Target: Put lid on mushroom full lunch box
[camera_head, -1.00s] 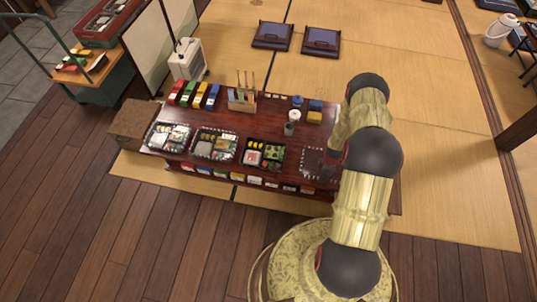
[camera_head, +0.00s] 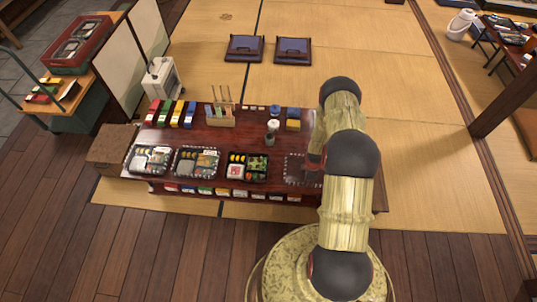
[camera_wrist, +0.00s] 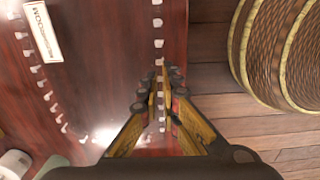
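Three black lunch boxes stand in a row along the front of the dark red table (camera_head: 225,139) in the head view. The left box (camera_head: 150,159) and the middle box (camera_head: 198,162) look pale and greyish over their food. The right box (camera_head: 247,166) shows yellow, green and red-white food. I cannot tell which holds mushroom, and no loose lid is clearly visible. A white card reading "MUSHROOM" (camera_wrist: 43,33) lies on the table in the wrist view.
An empty dotted outline (camera_head: 290,172) lies right of the boxes, partly behind my arm. Colored containers (camera_head: 172,113), a utensil holder (camera_head: 220,118) and a small white-topped container (camera_head: 273,125) stand toward the back. A brown box (camera_head: 112,147) adjoins the table's left end.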

